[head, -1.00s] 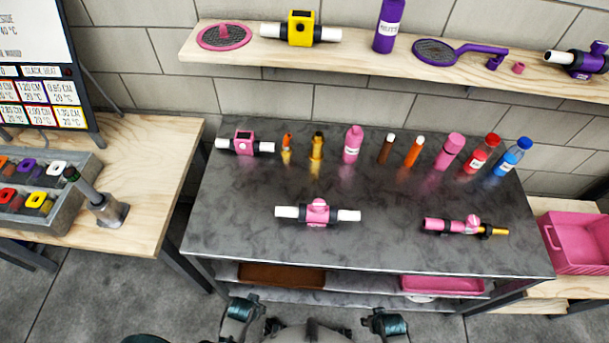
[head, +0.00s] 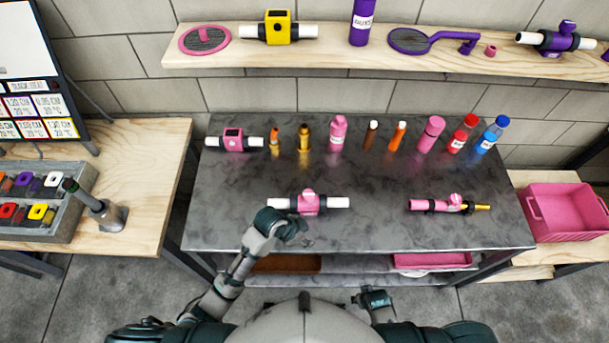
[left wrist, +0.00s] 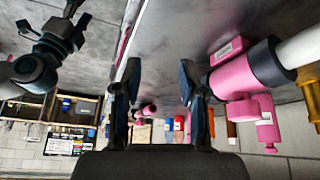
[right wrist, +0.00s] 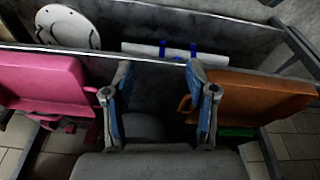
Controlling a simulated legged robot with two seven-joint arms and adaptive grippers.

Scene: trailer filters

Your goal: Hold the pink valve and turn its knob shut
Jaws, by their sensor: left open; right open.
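The pink valve (head: 309,204) lies near the front middle of the dark grey table, with white pipe ends, black collars and a pink knob (head: 308,193) on top. In the left wrist view the pink valve (left wrist: 238,75) shows large at the right, with its knob (left wrist: 265,118) pointing down in that picture. My left gripper (head: 292,232) is open and empty, just in front of the valve and apart from it; its spread fingers also show in the left wrist view (left wrist: 155,95). My right gripper (right wrist: 162,95) is open and empty, low in front of the table.
A second pink fitting with a brass tip (head: 450,204) lies at the right. A pink bin (right wrist: 45,85) and a brown bin (right wrist: 255,95) are under the tabletop. The table front around the valve is clear.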

